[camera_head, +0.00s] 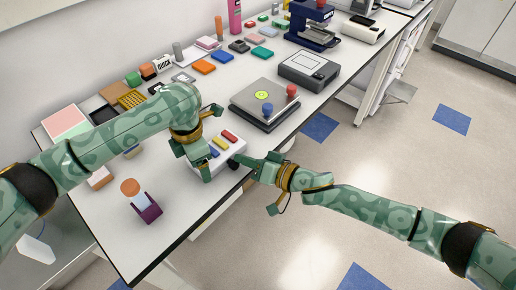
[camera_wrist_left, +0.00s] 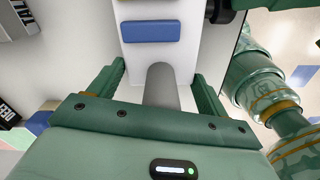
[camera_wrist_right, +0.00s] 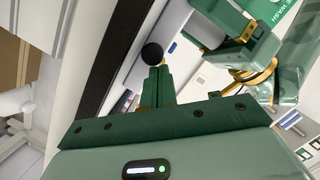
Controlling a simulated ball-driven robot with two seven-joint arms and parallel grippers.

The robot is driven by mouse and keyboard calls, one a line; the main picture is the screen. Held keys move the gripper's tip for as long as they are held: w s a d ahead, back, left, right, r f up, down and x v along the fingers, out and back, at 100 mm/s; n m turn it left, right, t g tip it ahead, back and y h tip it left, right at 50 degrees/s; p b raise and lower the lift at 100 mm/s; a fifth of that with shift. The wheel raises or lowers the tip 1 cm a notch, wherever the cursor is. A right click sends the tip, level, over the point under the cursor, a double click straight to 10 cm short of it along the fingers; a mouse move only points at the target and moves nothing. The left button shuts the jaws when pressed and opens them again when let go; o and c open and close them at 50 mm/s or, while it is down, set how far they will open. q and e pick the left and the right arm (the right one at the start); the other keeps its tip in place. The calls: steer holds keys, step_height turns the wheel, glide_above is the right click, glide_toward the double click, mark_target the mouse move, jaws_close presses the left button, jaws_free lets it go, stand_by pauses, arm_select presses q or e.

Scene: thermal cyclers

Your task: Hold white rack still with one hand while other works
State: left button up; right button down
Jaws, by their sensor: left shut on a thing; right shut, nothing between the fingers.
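The white rack (camera_head: 237,147) lies near the table's front edge with red, yellow and blue blocks in a row on it. In the left wrist view the rack (camera_wrist_left: 185,55) shows with one blue block and a grey post. My right gripper (camera_head: 239,158) is shut and empty at the rack's front side. In the right wrist view its closed fingertips (camera_wrist_right: 155,72) are close to a black round knob (camera_wrist_right: 152,53); I cannot tell if they touch.
A grey scale-like device (camera_head: 265,104) with red and blue knobs stands behind right. A purple holder (camera_head: 147,210) stands at the front left. Several coloured blocks and a tan rack lie further back. The table (camera_head: 185,230) is clear in front of the holder.

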steer(key=shift+w+d+r, duration=0.55)
steer(key=shift+w+r, duration=0.1)
steer(key=shift+r, duration=0.1)
steer(key=shift+w+d+r, duration=0.35)
steer(key=shift+w+r, duration=0.05)
steer(key=shift+r, duration=0.15)
steer(key=v, duration=1)
steer(key=shift+r, duration=0.1)
